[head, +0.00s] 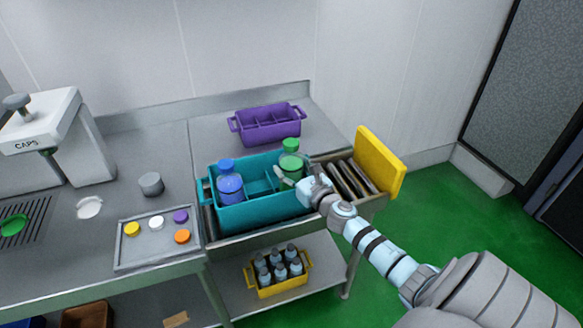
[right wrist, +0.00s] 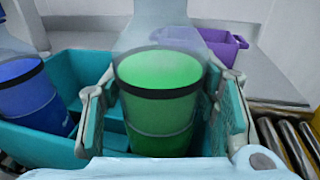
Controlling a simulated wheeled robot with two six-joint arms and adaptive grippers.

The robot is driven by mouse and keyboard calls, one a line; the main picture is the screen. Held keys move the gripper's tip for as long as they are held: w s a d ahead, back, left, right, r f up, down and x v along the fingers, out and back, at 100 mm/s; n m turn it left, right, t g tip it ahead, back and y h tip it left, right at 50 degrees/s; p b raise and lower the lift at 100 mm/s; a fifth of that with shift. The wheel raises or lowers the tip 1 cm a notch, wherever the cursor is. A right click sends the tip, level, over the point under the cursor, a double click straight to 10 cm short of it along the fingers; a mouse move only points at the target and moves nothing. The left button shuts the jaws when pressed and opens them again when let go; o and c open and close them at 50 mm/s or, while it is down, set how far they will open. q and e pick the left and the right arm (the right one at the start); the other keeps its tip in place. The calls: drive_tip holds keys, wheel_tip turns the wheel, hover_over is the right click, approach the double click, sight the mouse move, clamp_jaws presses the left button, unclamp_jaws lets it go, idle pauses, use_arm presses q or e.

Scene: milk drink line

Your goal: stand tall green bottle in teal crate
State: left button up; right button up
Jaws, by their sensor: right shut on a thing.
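The tall green bottle (head: 290,162) is upright, with a green cap, at the right end of the teal crate (head: 256,215). My right gripper (head: 287,181) is shut on it. In the right wrist view the fingers sit on both sides of the bottle's green body (right wrist: 160,105). The crate (right wrist: 90,75) shows around and behind it there. The bottle's foot is hidden, so I cannot tell whether it rests on the crate floor. A blue bottle (head: 230,185) stands in the crate's left end. My left gripper is not in view.
A purple crate (head: 267,128) stands behind the teal one. Right of it are rollers with a yellow end plate (head: 378,162). At left are a tray (head: 150,248) of caps, a grey cylinder (head: 151,183) and a caps machine (head: 60,130). A yellow crate (head: 280,288) of bottles sits below.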

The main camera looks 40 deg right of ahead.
drive_tip(key=o, duration=1.7)
